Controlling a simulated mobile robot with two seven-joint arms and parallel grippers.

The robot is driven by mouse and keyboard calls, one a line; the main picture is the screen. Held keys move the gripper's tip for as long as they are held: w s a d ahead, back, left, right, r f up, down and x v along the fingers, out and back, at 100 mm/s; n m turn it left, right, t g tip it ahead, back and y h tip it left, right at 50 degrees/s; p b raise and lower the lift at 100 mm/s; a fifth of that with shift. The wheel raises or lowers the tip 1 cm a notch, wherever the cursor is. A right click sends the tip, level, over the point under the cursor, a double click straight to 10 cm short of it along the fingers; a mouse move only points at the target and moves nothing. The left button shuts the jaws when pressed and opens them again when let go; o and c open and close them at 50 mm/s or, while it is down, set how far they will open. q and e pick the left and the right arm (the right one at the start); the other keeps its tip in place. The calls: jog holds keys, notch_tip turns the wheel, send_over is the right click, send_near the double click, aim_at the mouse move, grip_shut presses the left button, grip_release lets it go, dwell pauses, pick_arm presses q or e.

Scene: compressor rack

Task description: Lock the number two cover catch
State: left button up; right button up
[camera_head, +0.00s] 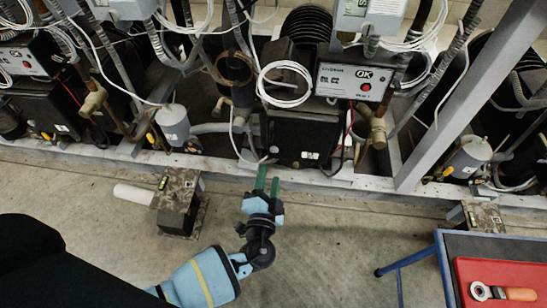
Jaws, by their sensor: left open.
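My left gripper (268,182), with green fingers and a light-blue body, reaches up from the bottom. It is open, with a narrow gap between the fingers and nothing seen between them. Its tips are just in front of the rack's lower rail, below a black compressor cover box (298,137). I cannot make out the number two catch itself. My right gripper is not in view.
The pale rack rail (340,178) runs across the middle, with a diagonal grey post (450,90) at right. White cables and hoses hang around the panels. A blue-framed table (490,244) at lower right bears a red tray (500,268) with an orange-handled tool (505,293).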

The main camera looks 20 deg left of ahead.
aim_at(274, 151)
pick_arm(q)
jog(key=b+x, duration=0.1)
jog(key=x, duration=0.5)
jog(key=shift+w, duration=0.2)
jog(key=shift+w+a, duration=0.1)
jog(key=shift+w, duration=0.5)
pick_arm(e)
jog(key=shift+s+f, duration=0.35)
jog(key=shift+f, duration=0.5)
pick_arm(q)
jog(key=shift+c, duration=0.4)
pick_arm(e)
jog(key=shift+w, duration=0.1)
